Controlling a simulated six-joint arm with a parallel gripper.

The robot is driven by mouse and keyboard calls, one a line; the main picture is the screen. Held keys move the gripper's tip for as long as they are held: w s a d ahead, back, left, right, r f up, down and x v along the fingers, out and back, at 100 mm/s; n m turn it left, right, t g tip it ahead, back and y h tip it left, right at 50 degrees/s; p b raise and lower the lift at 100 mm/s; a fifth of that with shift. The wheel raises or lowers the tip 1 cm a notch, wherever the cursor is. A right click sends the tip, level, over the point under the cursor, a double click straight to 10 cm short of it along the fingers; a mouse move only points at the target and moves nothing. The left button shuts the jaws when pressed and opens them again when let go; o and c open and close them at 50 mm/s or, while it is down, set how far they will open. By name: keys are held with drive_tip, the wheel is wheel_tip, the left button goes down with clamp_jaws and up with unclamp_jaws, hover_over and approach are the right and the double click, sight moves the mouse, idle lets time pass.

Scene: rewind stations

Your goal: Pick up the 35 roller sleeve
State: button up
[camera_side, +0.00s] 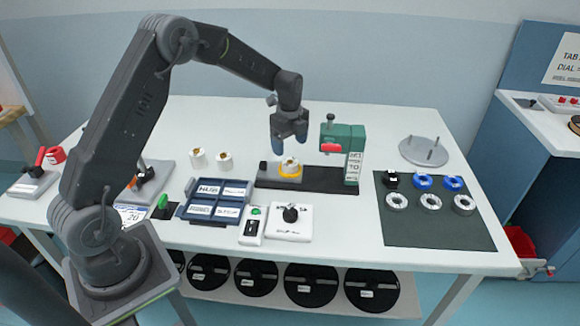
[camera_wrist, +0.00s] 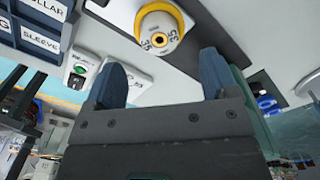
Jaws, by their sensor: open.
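The 35 roller sleeve is a cream-white cylinder (camera_side: 290,164) standing upright in a yellow ring (camera_side: 289,172) on the dark base of the green press. In the wrist view the sleeve (camera_wrist: 159,31) shows 35 marks and a dark-and-gold hole, with the yellow ring around it. My gripper (camera_side: 289,140) is above the sleeve in the side view, pointing down, open and empty. In the wrist view my two blue fingertips (camera_wrist: 163,80) are spread apart, with the sleeve beyond them and not between them.
The green press (camera_side: 354,150) with a red handle stands just right of the sleeve. Two more white sleeves (camera_side: 211,159) stand to the left. A blue labelled tray (camera_side: 215,199) and a white dial box (camera_side: 290,222) lie in front. A dark mat (camera_side: 430,228) holds several rings at right.

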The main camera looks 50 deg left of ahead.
sight(289, 162)
drive_tip(key=shift+f, duration=3)
drive_tip(key=shift+c, duration=0.3)
drive_tip(key=c, duration=1)
drive_tip(key=shift+c, duration=0.2)
drive_tip(key=shift+r, duration=0.15)
